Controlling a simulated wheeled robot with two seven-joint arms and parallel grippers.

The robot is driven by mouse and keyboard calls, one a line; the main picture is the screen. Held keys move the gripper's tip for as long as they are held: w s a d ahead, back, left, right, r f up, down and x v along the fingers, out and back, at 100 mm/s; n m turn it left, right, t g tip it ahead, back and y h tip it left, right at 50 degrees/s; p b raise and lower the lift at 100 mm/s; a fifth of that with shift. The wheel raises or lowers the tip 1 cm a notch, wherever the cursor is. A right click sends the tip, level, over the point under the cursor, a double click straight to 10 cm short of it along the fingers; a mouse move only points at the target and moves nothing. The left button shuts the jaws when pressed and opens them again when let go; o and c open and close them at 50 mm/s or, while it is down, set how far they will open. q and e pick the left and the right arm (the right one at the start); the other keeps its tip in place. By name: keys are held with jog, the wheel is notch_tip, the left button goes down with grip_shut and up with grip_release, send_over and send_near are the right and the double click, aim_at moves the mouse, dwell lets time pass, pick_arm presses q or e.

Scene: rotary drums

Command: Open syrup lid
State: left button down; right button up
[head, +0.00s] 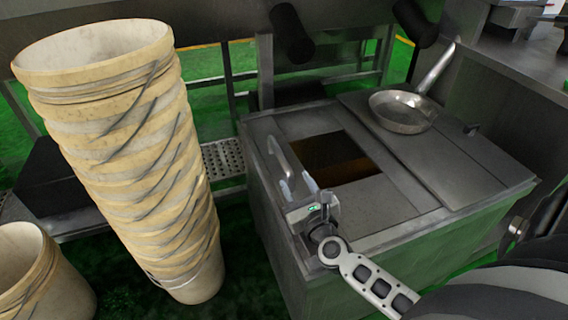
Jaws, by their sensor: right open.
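The syrup tank (300,250) is a grey metal box in the middle of the head view. Its top has a rectangular opening (335,157) with brown contents inside. A flat metal lid panel (440,150) covers the right part of the top and has a small dark knob (472,129). A curved metal handle (279,157) stands at the left edge of the opening. My right gripper (298,187) is open, its fingertips just in front of this handle's near end; I cannot tell whether they touch it. My left gripper is out of view.
A metal pan (402,109) rests on the right lid panel, its handle pointing up and back. A tall, leaning stack of cream buckets (140,150) stands left of the tank, with another bucket (35,275) at lower left. A perforated metal step (222,160) lies behind.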

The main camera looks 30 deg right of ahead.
aim_at(290, 171)
jog(key=x, duration=0.7)
jog(key=shift+w, duration=0.35)
grip_shut()
jog(key=shift+d+f, duration=0.1)
